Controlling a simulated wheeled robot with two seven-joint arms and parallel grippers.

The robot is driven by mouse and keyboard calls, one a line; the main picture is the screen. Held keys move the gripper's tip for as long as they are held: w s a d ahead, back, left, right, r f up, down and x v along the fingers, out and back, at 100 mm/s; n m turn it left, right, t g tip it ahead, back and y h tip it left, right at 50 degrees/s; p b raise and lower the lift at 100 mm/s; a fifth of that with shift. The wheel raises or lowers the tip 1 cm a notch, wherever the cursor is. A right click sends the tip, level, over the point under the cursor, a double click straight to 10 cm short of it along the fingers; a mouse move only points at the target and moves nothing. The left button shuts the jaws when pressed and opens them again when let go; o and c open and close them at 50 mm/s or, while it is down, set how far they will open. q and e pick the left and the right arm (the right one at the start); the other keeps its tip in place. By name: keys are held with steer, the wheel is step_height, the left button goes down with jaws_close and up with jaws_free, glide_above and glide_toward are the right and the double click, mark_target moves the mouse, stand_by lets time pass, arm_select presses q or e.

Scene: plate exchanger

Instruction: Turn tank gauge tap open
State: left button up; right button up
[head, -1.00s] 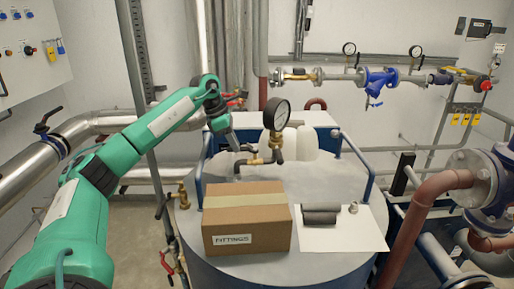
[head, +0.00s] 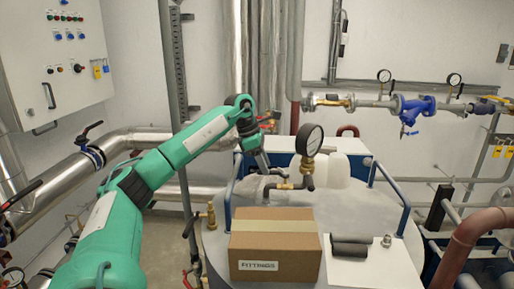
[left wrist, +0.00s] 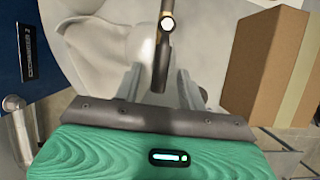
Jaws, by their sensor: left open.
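The tank gauge (head: 309,140) is a round white dial with a dark rim, upright on brass pipework on top of the grey tank (head: 215,245). Its tap has a dark grey lever (left wrist: 161,68) on a brass body (left wrist: 167,22). My left gripper (head: 263,163) reaches down behind the box, at the left of the gauge pipework. In the left wrist view, the open fingers of my left gripper (left wrist: 160,82) stand on either side of the lever, with a gap visible at each side. My right gripper is not in view.
A cardboard box labelled FITTINGS (head: 275,248) stands on the tank in front of the tap. Blue rails (head: 388,183) flank the tank top. Wall pipes with a blue valve (head: 412,108) run behind.

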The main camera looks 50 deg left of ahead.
arm_select(q)
steer(key=b+v, duration=0.2)
steer(key=v, duration=1.1)
steer(key=shift+a, duration=0.1)
steer(key=shift+f, duration=0.1)
